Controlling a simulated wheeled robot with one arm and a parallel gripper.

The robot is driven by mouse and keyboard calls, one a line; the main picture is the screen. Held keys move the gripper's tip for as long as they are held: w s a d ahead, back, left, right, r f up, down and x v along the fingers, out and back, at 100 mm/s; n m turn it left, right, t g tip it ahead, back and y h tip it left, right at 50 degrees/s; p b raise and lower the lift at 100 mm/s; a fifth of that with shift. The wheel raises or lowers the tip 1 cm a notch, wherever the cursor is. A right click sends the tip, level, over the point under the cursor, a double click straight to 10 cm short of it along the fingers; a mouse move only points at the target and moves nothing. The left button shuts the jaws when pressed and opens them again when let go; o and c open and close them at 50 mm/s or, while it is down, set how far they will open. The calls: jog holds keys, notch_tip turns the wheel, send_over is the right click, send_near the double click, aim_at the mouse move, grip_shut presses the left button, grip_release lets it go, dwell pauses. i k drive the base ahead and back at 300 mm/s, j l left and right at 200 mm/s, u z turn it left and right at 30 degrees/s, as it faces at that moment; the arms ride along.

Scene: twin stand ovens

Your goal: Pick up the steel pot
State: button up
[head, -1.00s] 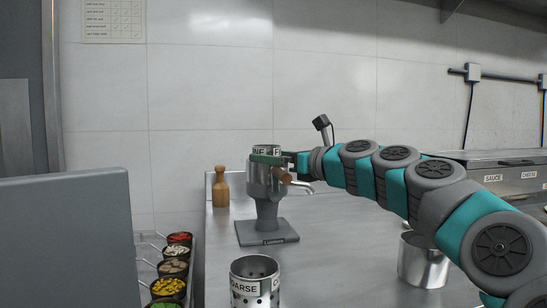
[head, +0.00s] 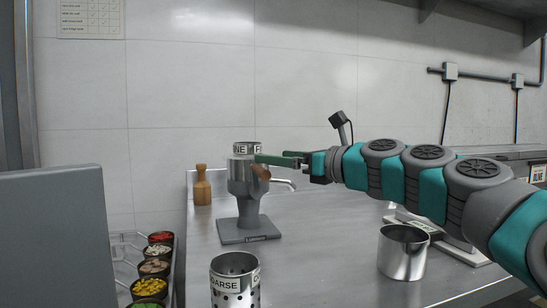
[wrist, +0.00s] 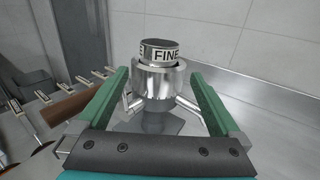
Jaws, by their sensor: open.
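The steel pot (head: 402,256) is a shiny, open-topped cylinder standing upright on the steel counter, right of centre in the head view, below my arm. It does not show in the wrist view. My gripper (head: 262,159) is open and empty, well to the left of the pot and higher. Its green fingers are beside the upper part of a steel mill (head: 243,190). In the wrist view the mill (wrist: 157,80), topped by a ring marked FINE, shows between and beyond the two fingers. I cannot tell whether they touch it.
A perforated cylinder marked COARSE (head: 235,288) stands at the front. A wooden grinder (head: 202,186) stands at the back left. Topping tubs (head: 148,288) line the left side. A flat device (head: 458,245) lies behind the pot. The counter between mill and pot is clear.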

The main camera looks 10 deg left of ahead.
aim_at(402, 251)
jog(key=k+l, duration=0.1)
jog(key=l, duration=0.25)
jog(key=k+l, duration=0.1)
jog(key=l, duration=0.25)
jog(key=k+l, duration=0.1)
jog(key=l, duration=0.2)
jog(key=k+l, duration=0.15)
jog(key=l, duration=0.2)
